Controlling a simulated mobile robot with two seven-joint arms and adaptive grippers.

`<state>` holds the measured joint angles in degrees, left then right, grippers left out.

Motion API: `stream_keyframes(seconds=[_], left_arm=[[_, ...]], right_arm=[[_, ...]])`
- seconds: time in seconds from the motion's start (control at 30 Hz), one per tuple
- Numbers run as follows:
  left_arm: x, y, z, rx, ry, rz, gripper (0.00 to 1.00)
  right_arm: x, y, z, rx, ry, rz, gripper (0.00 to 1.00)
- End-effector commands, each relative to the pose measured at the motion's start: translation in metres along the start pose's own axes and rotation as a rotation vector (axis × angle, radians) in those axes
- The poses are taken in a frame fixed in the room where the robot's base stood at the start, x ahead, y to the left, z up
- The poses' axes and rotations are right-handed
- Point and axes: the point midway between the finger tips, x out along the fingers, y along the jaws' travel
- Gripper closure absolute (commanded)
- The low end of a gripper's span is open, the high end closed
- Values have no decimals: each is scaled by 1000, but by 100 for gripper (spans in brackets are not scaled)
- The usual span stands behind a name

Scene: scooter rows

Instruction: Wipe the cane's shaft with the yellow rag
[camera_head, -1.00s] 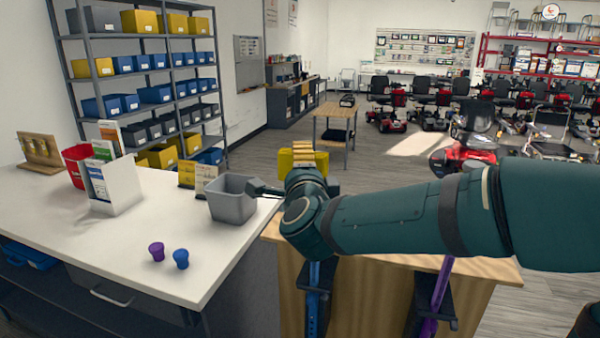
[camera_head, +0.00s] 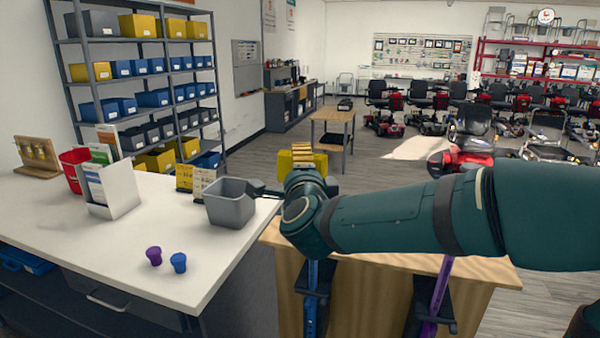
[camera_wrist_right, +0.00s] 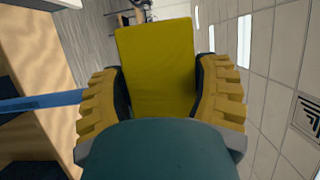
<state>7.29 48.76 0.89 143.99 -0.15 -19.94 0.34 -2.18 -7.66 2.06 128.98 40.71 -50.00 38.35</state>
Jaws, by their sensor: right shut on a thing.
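My right arm comes in from the right in the head view and reaches over the wooden stand. Its gripper (camera_wrist_right: 160,85) is shut on the flat yellow rag (camera_wrist_right: 157,65), which sits between the two ribbed yellow fingers. The rag also shows beyond my wrist in the head view (camera_head: 286,163). A blue cane shaft (camera_head: 311,300) stands upright at the stand's front, below my wrist; its upper part is hidden by my arm. A blue bar, apparently this shaft, shows left of the gripper in the wrist view (camera_wrist_right: 40,102), apart from the rag. My left gripper is out of view.
A purple cane (camera_head: 438,290) stands right of the blue one at the wooden stand (camera_head: 375,300).

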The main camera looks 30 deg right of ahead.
Motion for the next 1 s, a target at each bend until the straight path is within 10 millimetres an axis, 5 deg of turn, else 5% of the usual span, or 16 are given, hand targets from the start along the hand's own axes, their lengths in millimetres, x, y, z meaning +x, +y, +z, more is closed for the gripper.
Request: stream_keyframes(seconds=[1.0], left_arm=[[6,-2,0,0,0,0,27]], right_arm=[[16,0,-7,0,1,-2,61]])
